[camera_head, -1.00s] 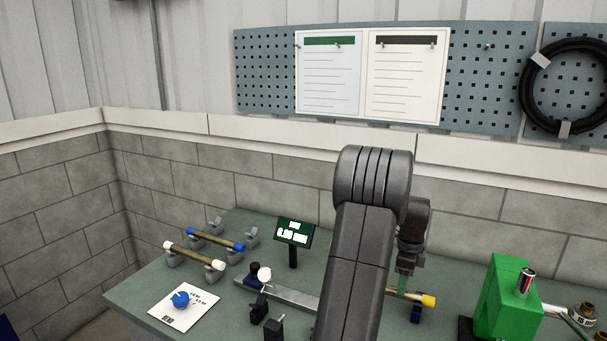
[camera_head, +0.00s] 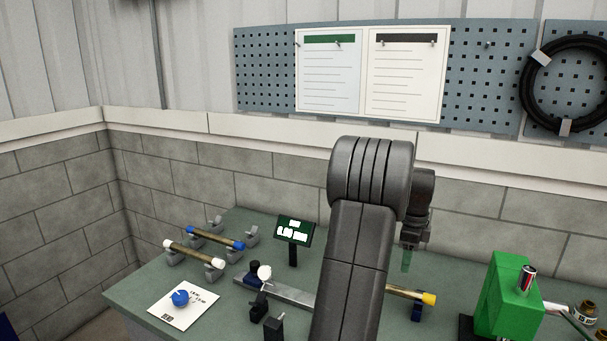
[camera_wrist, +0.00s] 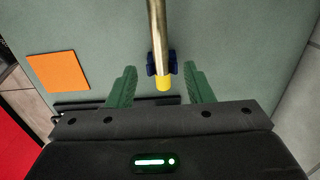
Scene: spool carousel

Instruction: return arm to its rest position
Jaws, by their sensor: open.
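My gripper (camera_wrist: 160,92) is open and empty in the wrist view, its two green fingers apart. A brass rod (camera_wrist: 157,30) with a yellow end lies in a blue holder (camera_wrist: 149,66) on the bench, its yellow end in line with the gap between the fingers. In the head view the gripper (camera_head: 406,262) is partly hidden behind my arm and hangs above the bench. The rod (camera_head: 400,291) shows there to the right of my arm, its yellow tip below and right of the fingers. My arm hides part of the rod.
Two rods (camera_head: 195,254) with blue and white ends lie on grey supports at the left. An orange square (camera_wrist: 57,71) lies near the gripper.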

